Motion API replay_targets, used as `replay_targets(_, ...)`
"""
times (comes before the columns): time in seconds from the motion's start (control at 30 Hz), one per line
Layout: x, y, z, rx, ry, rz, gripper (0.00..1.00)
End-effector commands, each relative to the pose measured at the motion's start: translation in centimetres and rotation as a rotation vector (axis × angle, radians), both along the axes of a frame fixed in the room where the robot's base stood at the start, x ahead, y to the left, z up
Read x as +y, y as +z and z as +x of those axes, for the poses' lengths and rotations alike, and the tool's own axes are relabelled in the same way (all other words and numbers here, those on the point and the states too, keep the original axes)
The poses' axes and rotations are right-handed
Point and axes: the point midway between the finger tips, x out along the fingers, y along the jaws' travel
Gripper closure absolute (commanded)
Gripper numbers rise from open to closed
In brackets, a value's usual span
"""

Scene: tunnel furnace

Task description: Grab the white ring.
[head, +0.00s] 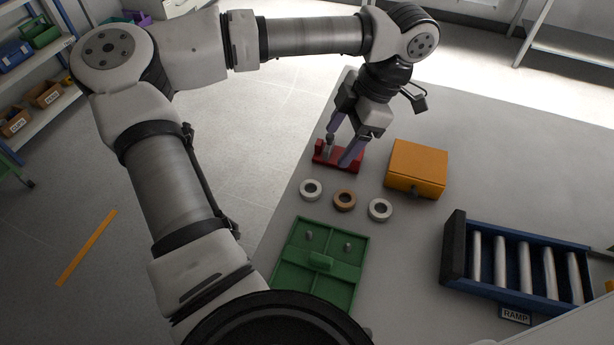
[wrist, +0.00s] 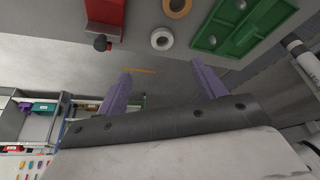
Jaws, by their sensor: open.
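Two pale rings lie flat on the grey table in the head view: a white ring (head: 311,189) on the left and a second white or light grey ring (head: 380,209) on the right. A brown-orange ring (head: 344,199) lies between them. My gripper (head: 341,150) is open and empty, its purple fingers over the red fixture (head: 322,151), behind the rings. In the wrist view, a white ring (wrist: 162,39) shows beyond my open fingertips (wrist: 160,69), apart from them, with the orange ring (wrist: 177,7) beside it.
A green tray (head: 283,262) with pegs lies in front of the rings. An orange box (head: 417,168) stands to the right of my gripper. A blue roller ramp (head: 530,249) is further right. The table's left edge is close to the left ring.

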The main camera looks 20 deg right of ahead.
Motion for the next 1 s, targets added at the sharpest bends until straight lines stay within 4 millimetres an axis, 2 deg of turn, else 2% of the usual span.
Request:
replay_targets(0.3,2.3,-5.4,0.0,0.005,0.000,-0.001,0.31)
replay_targets(0.63,3.5,-7.9,0.0,0.005,0.001,-0.002,0.31)
replay_targets(0.83,4.7,-10.7,0.0,0.005,0.001,-0.003,0.31)
replay_targets(1.0,5.1,-11.9,0.0,0.003,-0.001,-0.002,0.31)
